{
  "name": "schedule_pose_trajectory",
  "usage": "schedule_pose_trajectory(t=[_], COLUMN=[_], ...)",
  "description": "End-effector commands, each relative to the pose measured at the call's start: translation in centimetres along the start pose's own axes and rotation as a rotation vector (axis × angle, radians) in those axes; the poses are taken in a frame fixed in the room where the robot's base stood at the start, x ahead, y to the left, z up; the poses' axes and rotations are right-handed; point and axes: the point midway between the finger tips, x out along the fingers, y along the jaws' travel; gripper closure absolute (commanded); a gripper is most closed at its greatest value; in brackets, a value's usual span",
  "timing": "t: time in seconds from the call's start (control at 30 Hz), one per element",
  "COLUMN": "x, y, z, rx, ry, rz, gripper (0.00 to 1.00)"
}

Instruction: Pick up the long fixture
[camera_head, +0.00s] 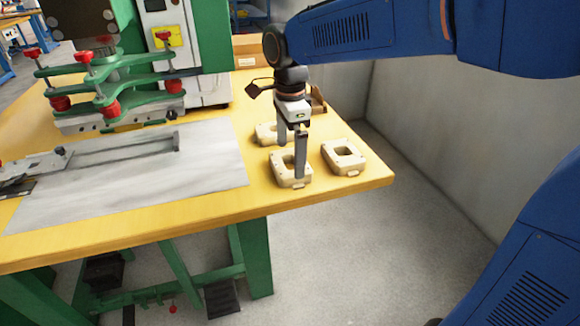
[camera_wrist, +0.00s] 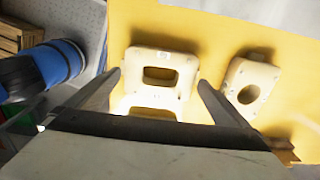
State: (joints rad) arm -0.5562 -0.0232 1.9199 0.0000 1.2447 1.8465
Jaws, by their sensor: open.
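Three beige block fixtures with central openings lie on the yellow table in the head view: a front one (camera_head: 278,172), a right one (camera_head: 350,168) and a back one (camera_head: 264,133) partly hidden by my gripper. I cannot tell for sure which is the long one. My gripper (camera_head: 291,160) points down, open and empty, at the front fixture and partly covers it. In the wrist view, a fixture with a rectangular opening (camera_wrist: 160,55) shows between the open fingers of my gripper (camera_wrist: 160,80). Another lies below it, partly hidden; one with an oval opening (camera_wrist: 265,75) is at right.
The yellow table (camera_head: 170,220) ends just right of the fixtures. A grey metal plate (camera_head: 200,180) lies to their left. A green machine with red knobs (camera_head: 110,85) stands behind the plate. A small brown box (camera_head: 318,102) sits behind the gripper, and a grey wall is at right.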

Motion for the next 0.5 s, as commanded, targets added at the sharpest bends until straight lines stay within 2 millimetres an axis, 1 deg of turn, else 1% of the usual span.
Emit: schedule_pose_trajectory(t=[0.03, 0.13, 0.23, 0.43, 0.47, 0.5], x=[0.7, 1.6, 1.9, 2.0, 2.0, 2.0], y=[0.0, 0.0, 0.0, 0.0, 0.0, 0.0], z=[0.0, 0.0, 0.0, 0.0, 0.0, 0.0], rx=[0.000, 0.000, 0.000, 0.000, 0.000, 0.000], ry=[0.001, 0.000, 0.000, 0.000, 0.000, 0.000], rz=[0.002, 0.001, 0.000, 0.000, 0.000, 0.000], gripper=[0.00, 0.00, 0.00, 0.00, 0.05, 0.14])
